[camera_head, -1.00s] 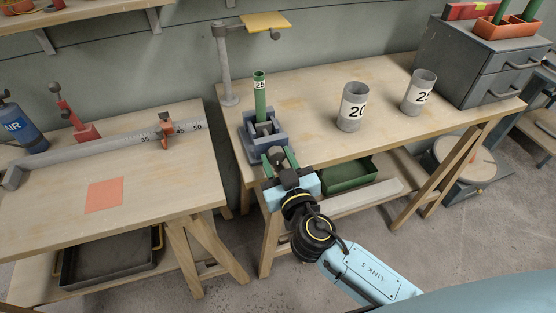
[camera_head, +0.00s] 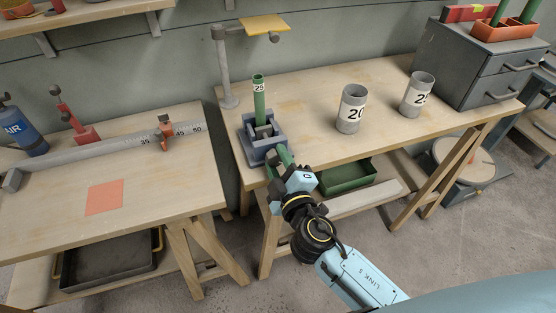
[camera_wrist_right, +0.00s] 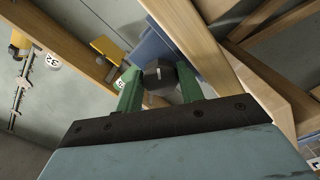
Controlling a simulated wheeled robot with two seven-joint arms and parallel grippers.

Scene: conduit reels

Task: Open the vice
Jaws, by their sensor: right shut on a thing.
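The blue-grey vice (camera_head: 251,148) stands at the left front corner of the right-hand bench. A green tube marked 25 (camera_head: 259,98) stands upright in it. My right gripper (camera_head: 279,156) is at the front of the vice, just off the bench edge. In the right wrist view its green fingers (camera_wrist_right: 158,92) are shut on a dark knob (camera_wrist_right: 160,74) at the vice's front; the knob's light mark shows. The wrist is tilted. In the head view the gripper hides the knob. My left gripper is not in view.
Grey cups marked 20 (camera_head: 351,110) and 25 (camera_head: 417,95) stand on the right bench (camera_head: 310,95). A lamp-like post (camera_head: 226,75) rises behind the vice. A green tray (camera_head: 347,178) lies below. The left bench (camera_head: 60,205) carries a ruler stop (camera_head: 166,131).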

